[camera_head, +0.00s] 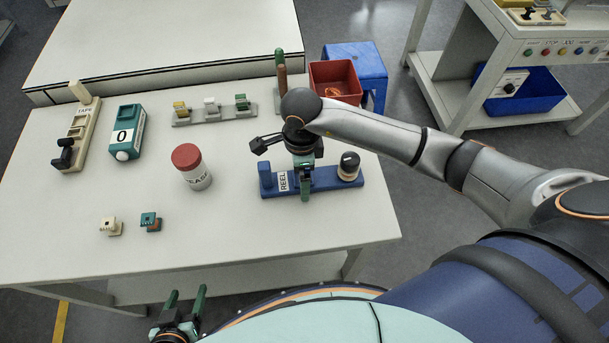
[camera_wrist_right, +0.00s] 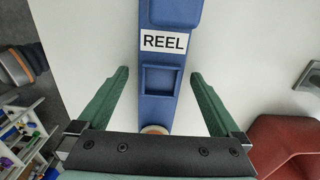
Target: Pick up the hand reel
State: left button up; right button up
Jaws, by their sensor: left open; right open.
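A blue stand with a white REEL label (camera_head: 325,180) lies near the table's right edge. A round cream-and-black piece, which looks like the hand reel (camera_head: 348,168), stands at its right end. My right gripper (camera_head: 305,195) points down over the stand's middle, left of the reel. In the right wrist view its green fingers (camera_wrist_right: 160,73) are apart, one on each side of the blue stand (camera_wrist_right: 161,105), with nothing between them gripped. The rim of the reel (camera_wrist_right: 154,130) shows there, mostly hidden by the gripper body. My left gripper (camera_head: 186,291) is open and empty, below the table's front edge.
A red-capped jar (camera_head: 192,168) stands left of the stand. Two small blocks, cream (camera_head: 110,226) and teal (camera_head: 150,222), lie near the front. A rack with small pieces (camera_head: 213,115) is behind. A red bin (camera_head: 335,82) is beyond the table's right edge.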

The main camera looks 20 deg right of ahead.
jog(key=shift+f, duration=0.15)
grip_shut()
dwell(0.8)
